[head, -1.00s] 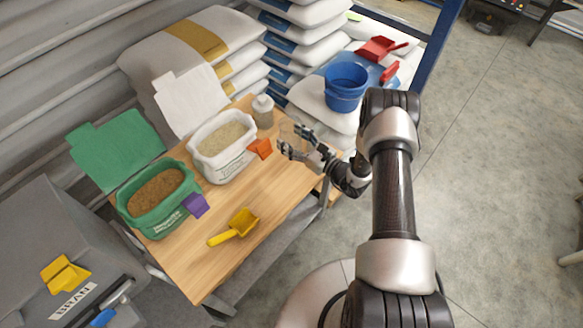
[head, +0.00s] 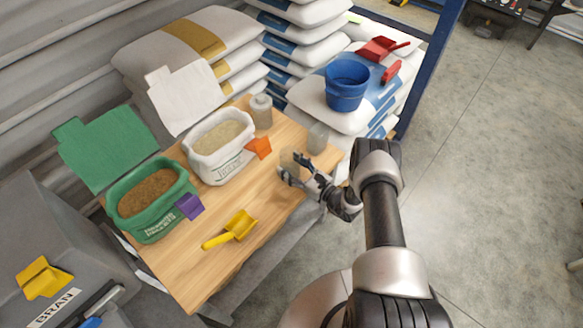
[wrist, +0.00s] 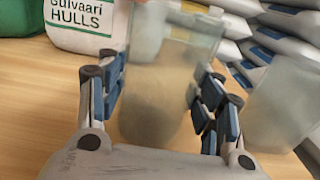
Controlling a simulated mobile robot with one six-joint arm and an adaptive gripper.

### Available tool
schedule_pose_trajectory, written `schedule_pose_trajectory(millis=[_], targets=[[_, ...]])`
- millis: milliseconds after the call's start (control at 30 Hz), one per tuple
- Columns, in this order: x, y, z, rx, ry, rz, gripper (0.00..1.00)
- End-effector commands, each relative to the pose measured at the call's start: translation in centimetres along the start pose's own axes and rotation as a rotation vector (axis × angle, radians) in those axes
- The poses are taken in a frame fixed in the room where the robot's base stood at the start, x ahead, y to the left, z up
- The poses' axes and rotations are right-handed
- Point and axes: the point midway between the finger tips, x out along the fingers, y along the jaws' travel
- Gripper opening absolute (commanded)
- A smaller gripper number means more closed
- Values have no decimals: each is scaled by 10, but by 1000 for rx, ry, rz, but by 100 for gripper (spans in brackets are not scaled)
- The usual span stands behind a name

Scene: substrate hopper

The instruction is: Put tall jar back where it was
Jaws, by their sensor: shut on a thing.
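My gripper (head: 289,171) is shut around a clear, see-through jar (head: 291,158) at the right part of the wooden table. In the wrist view the held jar (wrist: 160,85) stands upright between the blue finger pads, its top cut off by the picture edge. I take it for the tall jar. Whether its base touches the table is hard to tell. A second clear jar (head: 317,137) stands behind it near the table's right edge and also shows in the wrist view (wrist: 283,108). A third, greyish jar (head: 262,111) stands at the back beside the white bag.
The wooden table (head: 210,265) holds a white tub (head: 222,167) of hulls, a green tub (head: 148,222), an orange scoop (head: 261,147), a purple scoop (head: 190,207) and a yellow scoop (head: 235,228). Stacked sacks and a blue bucket (head: 346,84) stand behind. The table's middle is clear.

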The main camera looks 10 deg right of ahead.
Motion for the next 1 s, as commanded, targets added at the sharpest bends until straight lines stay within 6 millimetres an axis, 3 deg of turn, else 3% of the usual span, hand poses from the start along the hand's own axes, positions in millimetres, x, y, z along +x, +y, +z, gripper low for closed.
schedule_pose_trajectory(millis=[300,333,600,1000], targets=[[0,0,-2,-1,-2,0,27],[0,0,-2,-1,-1,0,61],[0,0,-1,-1,-1,0,79],[0,0,1,-1,-1,0,80]])
